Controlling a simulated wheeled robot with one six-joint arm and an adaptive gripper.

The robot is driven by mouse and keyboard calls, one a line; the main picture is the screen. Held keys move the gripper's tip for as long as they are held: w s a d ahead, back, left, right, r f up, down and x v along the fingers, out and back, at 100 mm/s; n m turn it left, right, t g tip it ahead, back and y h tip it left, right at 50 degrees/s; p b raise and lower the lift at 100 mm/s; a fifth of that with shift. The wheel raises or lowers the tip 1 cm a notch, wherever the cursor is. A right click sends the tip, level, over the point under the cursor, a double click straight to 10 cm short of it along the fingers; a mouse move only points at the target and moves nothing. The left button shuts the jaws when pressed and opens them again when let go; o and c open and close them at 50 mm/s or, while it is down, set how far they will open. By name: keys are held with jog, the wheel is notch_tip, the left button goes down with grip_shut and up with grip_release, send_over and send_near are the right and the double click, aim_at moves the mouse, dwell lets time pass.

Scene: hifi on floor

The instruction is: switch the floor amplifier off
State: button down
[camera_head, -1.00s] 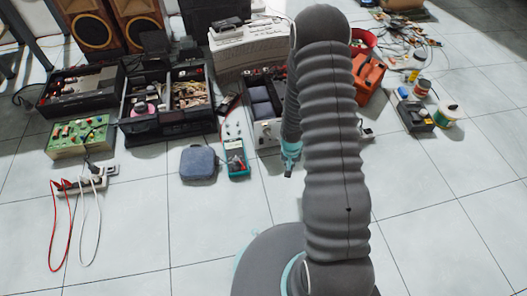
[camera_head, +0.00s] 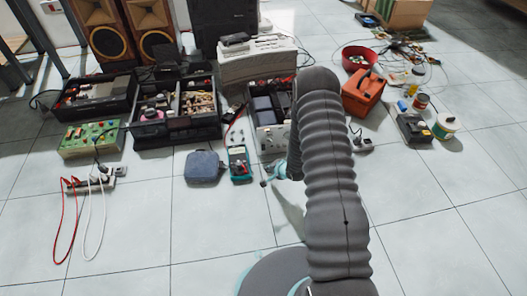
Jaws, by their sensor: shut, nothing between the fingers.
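The likely floor amplifier is a low dark box (camera_head: 264,103) with a pale front panel (camera_head: 271,139) carrying small knobs, on the tiles at the centre. My arm hides its right side. I cannot read its switch or tell whether it is on. My gripper (camera_head: 267,182), teal with dark tips, is low in front of this panel and points left. It is shut and empty. It appears apart from the panel, but part of the wrist is behind my arm and the exact gap is unclear.
A teal multimeter (camera_head: 240,164) and a blue-grey case (camera_head: 202,167) lie left of my gripper. Open black crates (camera_head: 178,133) stand behind them. An orange toolbox (camera_head: 363,93) and a dark box (camera_head: 413,128) are right of my arm.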

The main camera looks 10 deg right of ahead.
dwell(0.3)
jog(key=shift+w+f+b, duration=0.2)
jog(key=shift+w+b, duration=0.05)
jog(key=shift+w, duration=1.2)
jog(key=shift+w+f+b, duration=0.15)
jog(key=shift+w+b, duration=0.05)
jog(key=shift+w, duration=1.25)
jog(key=shift+w+f+b, duration=0.2)
jog(key=shift+w+b, duration=0.05)
jog(key=shift+w, duration=1.2)
jog(key=shift+w, duration=0.2)
jog(key=shift+w, duration=0.25)
jog(key=shift+w, duration=0.25)
jog(key=shift+s, duration=0.1)
jog(key=shift+s+p, duration=0.3)
jog(key=shift+s, duration=0.3)
jog(key=shift+s, duration=0.1)
jog(key=shift+s+r+p, duration=0.2)
jog(key=shift+s+p, duration=0.1)
jog(key=shift+s, duration=0.9)
jog(key=shift+s+r+p, duration=0.15)
jog(key=shift+s+p, duration=0.1)
jog(key=shift+s, duration=0.95)
